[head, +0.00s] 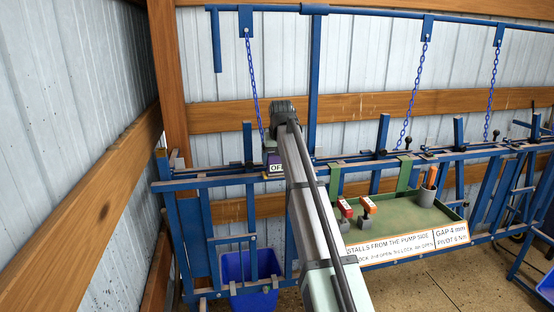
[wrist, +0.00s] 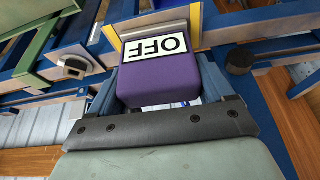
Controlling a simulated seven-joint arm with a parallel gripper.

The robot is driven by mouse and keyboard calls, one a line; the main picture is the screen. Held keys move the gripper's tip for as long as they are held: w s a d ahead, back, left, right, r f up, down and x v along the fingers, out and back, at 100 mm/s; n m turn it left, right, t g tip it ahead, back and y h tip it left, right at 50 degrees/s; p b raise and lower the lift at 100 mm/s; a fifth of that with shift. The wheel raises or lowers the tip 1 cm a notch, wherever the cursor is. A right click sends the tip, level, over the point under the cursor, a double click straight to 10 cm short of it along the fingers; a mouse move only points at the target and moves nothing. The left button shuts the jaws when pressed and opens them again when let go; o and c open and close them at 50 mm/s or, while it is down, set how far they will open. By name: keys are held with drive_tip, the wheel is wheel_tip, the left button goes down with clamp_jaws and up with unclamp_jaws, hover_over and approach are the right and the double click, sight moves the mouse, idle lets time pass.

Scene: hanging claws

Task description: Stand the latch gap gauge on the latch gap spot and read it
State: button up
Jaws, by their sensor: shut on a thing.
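A purple block with a white face reading OFF, which looks like the gauge (wrist: 158,84), sits between the fingers of my gripper (wrist: 160,92) in the wrist view. My gripper is shut on it. A yellow edge shows beside the white face. In the head view, the purple block (head: 272,158) shows at the blue rail left of my arm, its label partly hidden by the arm. Whether it touches the rail I cannot tell. I cannot make out a marked latch gap spot.
A green tray (head: 400,222) right of my arm holds two red-topped items (head: 367,206) and a grey cup (head: 430,205) with orange-handled tools. Blue chains (head: 252,85) hang from the top rail. A blue bin (head: 262,268) stands below.

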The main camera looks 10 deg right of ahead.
drive_tip(key=shift+f, duration=0.1)
drive_tip(key=o, duration=1.1)
drive_tip(key=shift+c, duration=0.2)
drive_tip(key=v, duration=1.2)
